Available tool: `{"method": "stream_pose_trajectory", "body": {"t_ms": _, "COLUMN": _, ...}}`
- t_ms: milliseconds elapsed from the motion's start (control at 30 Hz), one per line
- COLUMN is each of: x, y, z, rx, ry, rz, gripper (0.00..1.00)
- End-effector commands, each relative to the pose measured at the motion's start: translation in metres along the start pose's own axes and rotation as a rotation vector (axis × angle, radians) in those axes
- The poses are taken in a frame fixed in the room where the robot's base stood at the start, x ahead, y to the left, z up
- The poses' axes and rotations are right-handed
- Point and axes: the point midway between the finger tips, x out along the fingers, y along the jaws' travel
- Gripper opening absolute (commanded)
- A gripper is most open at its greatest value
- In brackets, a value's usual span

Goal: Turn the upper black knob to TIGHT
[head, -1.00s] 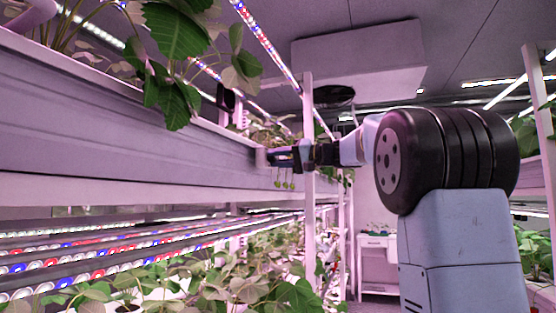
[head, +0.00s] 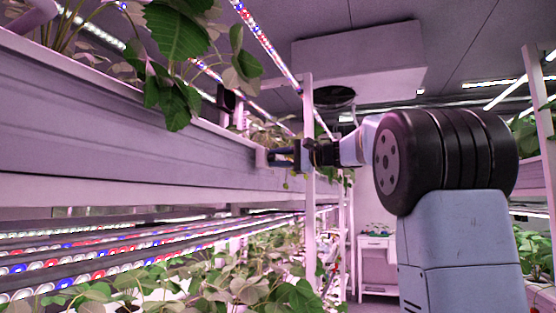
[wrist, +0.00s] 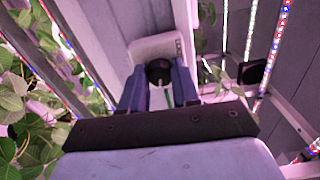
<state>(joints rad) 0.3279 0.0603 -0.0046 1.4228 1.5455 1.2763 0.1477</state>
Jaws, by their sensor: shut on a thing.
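The black knob (wrist: 158,70) sits on a small pale plate (wrist: 147,46) on the rack's side, in the wrist view. My gripper (wrist: 158,86) has its two blue fingers on either side of the knob, closed on it. Small marks show at the plate's right edge, too small to read. The knob's pointer direction cannot be made out. In the head view my gripper (head: 281,158) reaches left to the pale plate (head: 261,158) at the end of the long trough; the knob is hidden by the fingers there.
The long grey trough (head: 120,130) with leafy plants runs along the left. A white upright post (head: 309,130) stands close by my wrist. A dark square thing (wrist: 251,73) is right of the gripper in the wrist view. Plants (head: 235,280) and lamp strips lie below.

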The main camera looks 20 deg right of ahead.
Motion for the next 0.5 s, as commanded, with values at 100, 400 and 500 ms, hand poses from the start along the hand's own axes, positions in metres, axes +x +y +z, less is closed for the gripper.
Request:
{"method": "stream_pose_trajectory", "body": {"t_ms": 100, "x": -0.0012, "y": 0.0017, "z": -0.0029, "rx": 0.023, "ry": 0.006, "rz": 0.002, "gripper": 0.00}}
{"method": "stream_pose_trajectory", "body": {"t_ms": 400, "x": -0.0013, "y": 0.0023, "z": -0.0032, "rx": 0.033, "ry": 0.006, "rz": 0.002, "gripper": 0.00}}
{"method": "stream_pose_trajectory", "body": {"t_ms": 500, "x": -0.0014, "y": 0.0025, "z": -0.0033, "rx": 0.033, "ry": 0.006, "rz": 0.003, "gripper": 0.00}}
